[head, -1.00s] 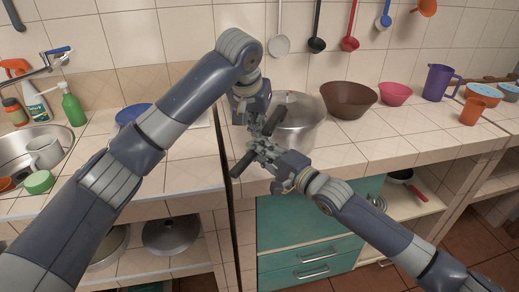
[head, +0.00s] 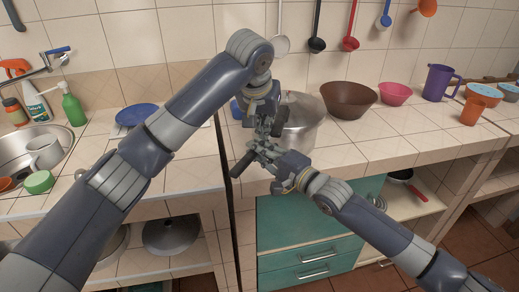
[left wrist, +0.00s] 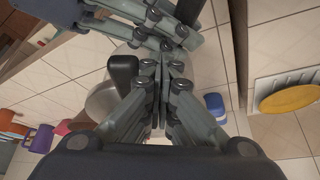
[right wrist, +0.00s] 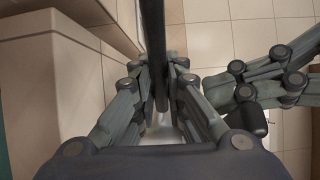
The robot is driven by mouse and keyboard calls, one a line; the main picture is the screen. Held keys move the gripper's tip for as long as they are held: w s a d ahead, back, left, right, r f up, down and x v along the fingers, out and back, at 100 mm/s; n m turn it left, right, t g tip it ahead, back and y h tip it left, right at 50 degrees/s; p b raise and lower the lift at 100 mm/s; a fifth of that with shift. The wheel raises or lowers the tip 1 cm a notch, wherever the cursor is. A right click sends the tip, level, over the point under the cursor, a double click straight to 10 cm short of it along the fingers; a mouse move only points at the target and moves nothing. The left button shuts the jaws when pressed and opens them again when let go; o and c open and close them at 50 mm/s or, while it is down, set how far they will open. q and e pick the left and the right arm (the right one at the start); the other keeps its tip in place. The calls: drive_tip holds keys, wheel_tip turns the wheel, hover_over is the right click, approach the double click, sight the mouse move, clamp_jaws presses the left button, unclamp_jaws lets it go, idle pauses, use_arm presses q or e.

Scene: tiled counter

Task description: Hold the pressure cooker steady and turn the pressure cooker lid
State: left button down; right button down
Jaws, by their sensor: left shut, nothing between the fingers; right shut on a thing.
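The silver pressure cooker (head: 304,138) stands near the counter's front edge, partly hidden behind my grippers. Its lid (head: 300,108) is on top. My right gripper (head: 256,156) is shut on the cooker's long black handle (head: 241,164); the handle runs between its fingers in the right wrist view (right wrist: 153,45). My left gripper (head: 265,130) is shut and empty, just above the right one. In the left wrist view, the black lid handle (left wrist: 122,72) is beside its closed fingers (left wrist: 165,60), on their left. I cannot tell whether they touch.
A brown bowl (head: 348,98), a pink bowl (head: 395,94) and a purple jug (head: 437,82) stand to the right of the cooker. A blue plate (head: 136,114) lies on the left counter. A gap separates the two counters. The counter front at right is clear.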

sight(281, 128)
use_arm(q)
drive_tip(key=shift+s+d, duration=0.2)
drive_tip(key=shift+d, duration=0.5)
use_arm(e)
drive_tip(key=shift+f, duration=0.15)
use_arm(q)
drive_tip(key=shift+d, duration=0.15)
drive_tip(key=shift+s+d, duration=0.15)
drive_tip(key=shift+d, duration=0.8)
drive_tip(key=shift+d, duration=0.2)
drive_tip(key=shift+d, duration=1)
drive_tip(key=shift+d, duration=0.15)
idle(0.5)
